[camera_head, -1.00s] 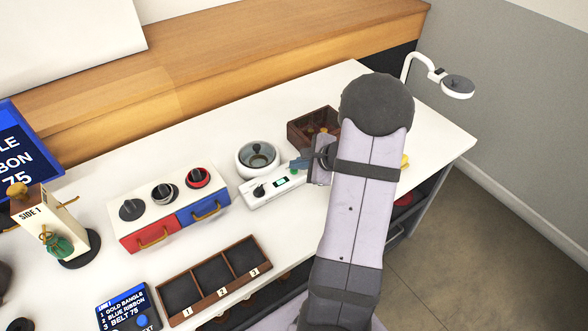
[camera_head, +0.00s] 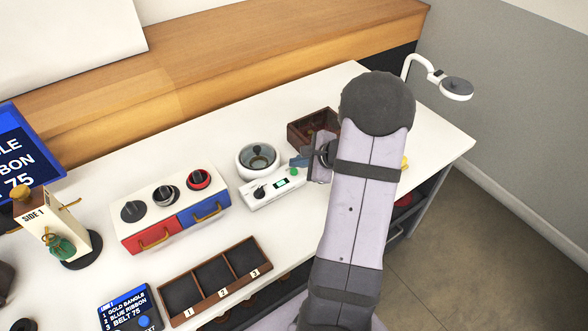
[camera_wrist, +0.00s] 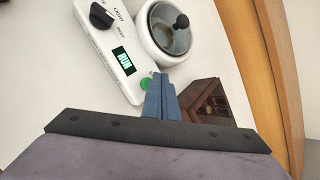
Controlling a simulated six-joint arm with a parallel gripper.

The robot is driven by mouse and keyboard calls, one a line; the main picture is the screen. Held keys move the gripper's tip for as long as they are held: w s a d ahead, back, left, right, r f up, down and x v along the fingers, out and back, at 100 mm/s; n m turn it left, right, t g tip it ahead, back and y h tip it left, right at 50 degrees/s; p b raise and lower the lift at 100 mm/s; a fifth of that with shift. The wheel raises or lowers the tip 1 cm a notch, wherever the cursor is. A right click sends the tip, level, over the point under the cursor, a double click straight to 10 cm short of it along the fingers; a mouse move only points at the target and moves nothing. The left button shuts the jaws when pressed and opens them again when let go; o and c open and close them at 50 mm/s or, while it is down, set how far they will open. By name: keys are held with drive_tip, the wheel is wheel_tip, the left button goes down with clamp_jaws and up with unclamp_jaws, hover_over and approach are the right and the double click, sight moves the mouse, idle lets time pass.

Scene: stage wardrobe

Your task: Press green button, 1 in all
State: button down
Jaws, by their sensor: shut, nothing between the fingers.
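The green button (camera_head: 294,171) is on the right end of a white control box (camera_head: 262,196) with a black knob and a small green display. In the wrist view the green button (camera_wrist: 146,84) shows beside my blue fingertips, and the display (camera_wrist: 123,61) reads RUN. My gripper (camera_head: 298,160) is shut and empty, just behind and above the button in the head view. In the wrist view the fingertips (camera_wrist: 160,78) overlap the button's edge in the picture; I cannot tell whether they touch it.
A round white pot with a glass lid (camera_head: 257,158) stands behind the control box. A brown compartment box (camera_head: 303,125) is close beyond my gripper. A unit with red and blue drawers (camera_head: 150,238) and a numbered tray (camera_head: 178,314) stand to the left.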

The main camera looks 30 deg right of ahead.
drive_tip(key=shift+r, duration=0.1)
wheel_tip(320, 180, up, 5)
drive_tip(key=p, duration=0.3)
drive_tip(key=shift+p, duration=0.35)
idle(0.8)
